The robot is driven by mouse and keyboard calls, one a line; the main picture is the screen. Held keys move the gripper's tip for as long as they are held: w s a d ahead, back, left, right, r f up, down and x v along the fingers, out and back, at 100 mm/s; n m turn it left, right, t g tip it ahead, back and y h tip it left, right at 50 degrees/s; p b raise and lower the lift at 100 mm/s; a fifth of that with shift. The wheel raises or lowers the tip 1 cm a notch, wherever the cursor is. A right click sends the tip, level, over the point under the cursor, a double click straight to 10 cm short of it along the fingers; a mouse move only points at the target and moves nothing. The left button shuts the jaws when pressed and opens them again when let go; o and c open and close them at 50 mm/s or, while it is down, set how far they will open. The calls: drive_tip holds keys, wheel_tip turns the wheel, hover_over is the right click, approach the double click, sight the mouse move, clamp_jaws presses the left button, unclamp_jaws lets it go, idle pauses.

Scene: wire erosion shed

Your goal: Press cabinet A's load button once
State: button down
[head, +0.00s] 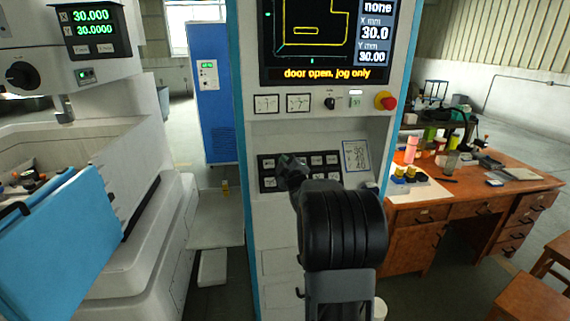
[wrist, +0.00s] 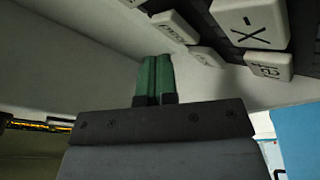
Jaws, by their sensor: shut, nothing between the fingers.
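The control cabinet (head: 320,130) stands in the middle of the head view. Its key panel (head: 264,170) holds rows of pale keys, partly hidden behind my arm. The wrist view shows the keys close up: a large "-X" key (wrist: 250,20), a smaller lettered key (wrist: 173,27) and another lettered key (wrist: 268,66). I cannot read which is the load button, nor see a cabinet letter. My gripper (wrist: 155,66) is shut and empty, its green fingertips just below the smaller key in the wrist view. Contact cannot be told. In the head view the gripper (head: 290,168) covers the panel's left part.
The screen (head: 325,40) reads "door open, jog only". Below it are gauges (head: 282,103), a knob and a red emergency stop (head: 386,101). A machine with a blue door (head: 60,245) stands left. A cluttered wooden desk (head: 460,205) stands right.

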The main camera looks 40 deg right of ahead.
drive_tip(key=shift+w+d+f+b, duration=0.3)
drive_tip(key=shift+w+f+b, duration=0.25)
drive_tip(key=shift+b, duration=0.6)
idle(0.8)
drive_tip(key=shift+s+a+r, duration=0.1)
drive_tip(key=shift+r, duration=0.1)
drive_tip(key=shift+s+a+r+b, duration=0.2)
drive_tip(key=shift+s+r+b, duration=0.15)
drive_tip(key=shift+s, duration=0.1)
idle(0.4)
drive_tip(key=s+r, duration=0.1)
drive_tip(key=s+a+r, duration=0.1)
drive_tip(key=s+r, duration=0.1)
drive_tip(key=shift+s+a, duration=0.3)
drive_tip(key=shift+a, duration=0.1)
idle(0.9)
